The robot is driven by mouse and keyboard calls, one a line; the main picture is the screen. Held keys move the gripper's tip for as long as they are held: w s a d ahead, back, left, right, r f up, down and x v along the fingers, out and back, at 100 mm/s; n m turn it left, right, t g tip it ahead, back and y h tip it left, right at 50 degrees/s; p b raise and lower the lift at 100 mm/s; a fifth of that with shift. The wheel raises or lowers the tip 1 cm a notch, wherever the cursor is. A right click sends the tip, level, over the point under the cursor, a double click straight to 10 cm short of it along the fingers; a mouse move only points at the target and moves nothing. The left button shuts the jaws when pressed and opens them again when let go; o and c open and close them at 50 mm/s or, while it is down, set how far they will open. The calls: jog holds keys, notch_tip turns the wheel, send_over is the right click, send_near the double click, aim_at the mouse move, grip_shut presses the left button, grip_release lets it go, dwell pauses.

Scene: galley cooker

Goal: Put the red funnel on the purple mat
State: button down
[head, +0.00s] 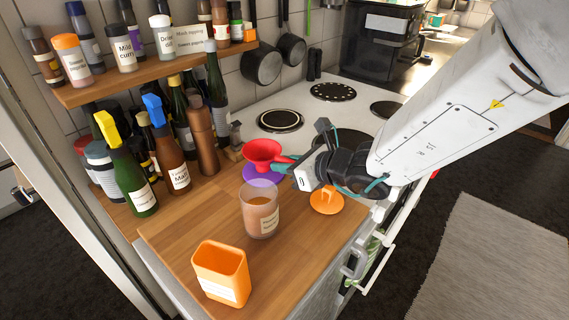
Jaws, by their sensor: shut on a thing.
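The red funnel (263,150) is upright, wide mouth up, over the purple mat (250,172) on the wooden counter, behind the glass jar. My gripper (284,163) reaches in from the right and is shut on the funnel at its right side. The funnel hides part of the mat, and the jar's rim overlaps the mat's front. I cannot tell whether the funnel's lower end touches the mat.
A glass jar (260,215) stands just in front of the mat. An orange lid with a handle (326,202) lies to the right, an orange container (221,275) at the front. Bottles (134,180) crowd the left under a spice shelf (150,72). The hob (300,105) is behind.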

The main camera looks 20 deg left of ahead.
jog(key=shift+f, duration=0.15)
jog(key=c, duration=1.3)
grip_release()
jog(key=shift+d+r, duration=0.1)
jog(key=shift+r, duration=0.1)
jog(key=v, duration=1.1)
jog(key=shift+s+d, duration=0.2)
jog(key=shift+d, duration=0.15)
jog(key=shift+r, duration=0.15)
